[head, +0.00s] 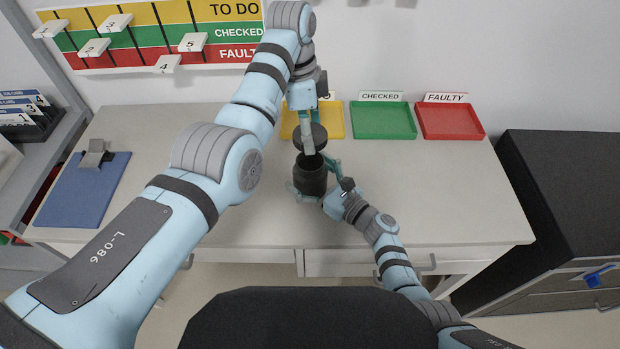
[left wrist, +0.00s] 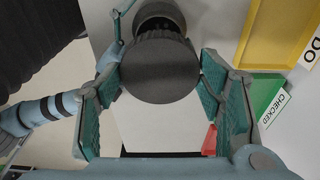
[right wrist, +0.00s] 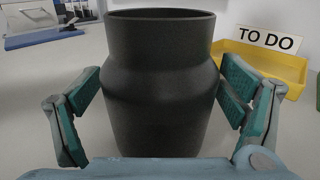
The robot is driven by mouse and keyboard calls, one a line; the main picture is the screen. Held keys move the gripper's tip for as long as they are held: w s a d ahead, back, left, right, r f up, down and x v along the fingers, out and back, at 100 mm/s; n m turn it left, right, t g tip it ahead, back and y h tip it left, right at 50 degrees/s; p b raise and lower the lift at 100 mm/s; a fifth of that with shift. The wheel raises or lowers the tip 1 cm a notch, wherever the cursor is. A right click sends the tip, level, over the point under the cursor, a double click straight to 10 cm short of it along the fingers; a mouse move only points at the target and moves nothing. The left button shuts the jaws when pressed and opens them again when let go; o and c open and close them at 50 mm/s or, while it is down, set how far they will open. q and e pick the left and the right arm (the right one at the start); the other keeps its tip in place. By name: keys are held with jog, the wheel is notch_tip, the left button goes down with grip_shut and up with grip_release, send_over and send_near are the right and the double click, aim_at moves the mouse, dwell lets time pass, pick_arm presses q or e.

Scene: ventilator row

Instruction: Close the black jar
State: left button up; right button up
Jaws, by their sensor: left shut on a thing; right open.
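The black jar (head: 309,182) stands upright on the table with its open mouth up. It fills the middle of the right wrist view (right wrist: 160,90). My right gripper (head: 317,177) is open, its fingers on either side of the jar; gaps show between pads and jar in the right wrist view. My left gripper (head: 309,137) is shut on the dark round lid (head: 318,132), which also shows between its fingers in the left wrist view (left wrist: 160,68). The lid is held above the jar, apart from it. The left gripper hides part of the lid in the head view.
A yellow tray (head: 335,131), a green tray (head: 383,131) and a red tray (head: 450,134) line the table's back. A blue clipboard (head: 85,190) lies at the left.

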aim_at(310, 172)
jog(key=c, duration=1.8)
pick_arm(q)
jog(key=shift+f, duration=2.45)
jog(key=shift+f, duration=0.15)
jog(key=shift+f, duration=0.75)
jog(key=shift+f, duration=0.55)
pick_arm(e)
grip_shut()
pick_arm(q)
jog(key=m, duration=0.3)
